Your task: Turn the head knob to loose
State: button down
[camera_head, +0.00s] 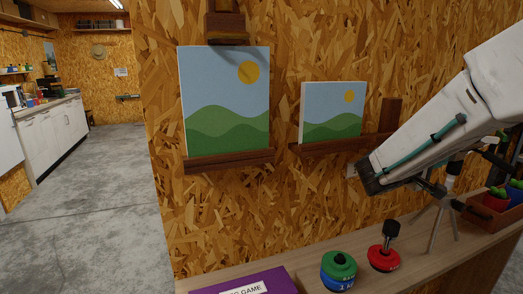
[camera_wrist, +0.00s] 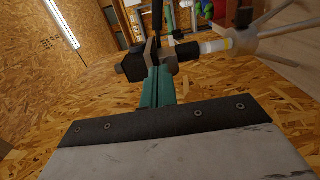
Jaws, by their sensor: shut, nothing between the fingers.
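A small tripod (camera_head: 440,224) stands on the plank bench at the right, with pale splayed legs. Its upper column and dark head lie partly behind my arm and among dark parts at its end. In the wrist view the tripod's pale column (camera_wrist: 216,45) lies sideways at the upper right, with its black head end (camera_wrist: 187,52) near my gripper. My gripper (camera_wrist: 156,60) is shut with nothing held, close to the head. The overlap of dark parts hides which one is the knob, its setting, and whether I touch it.
On the bench (camera_head: 413,229) are green-and-blue stacked round pieces (camera_head: 339,272), a red one (camera_head: 383,259) with a black top, a purple box (camera_head: 240,284) and a wooden crate (camera_head: 490,212). Two landscape paintings (camera_head: 226,100) (camera_head: 333,112) rest on wall ledges. Open floor (camera_head: 90,210) is at left.

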jog(key=shift+a, duration=0.15)
jog(key=w+d+f, duration=0.2)
jog(key=d, duration=0.3)
jog(key=shift+w+d+f, duration=0.15)
jog(key=shift+d+f, duration=0.1)
dwell(0.6)
jog(key=shift+w+r, duration=0.1)
jog(key=shift+w, duration=0.05)
dwell(0.6)
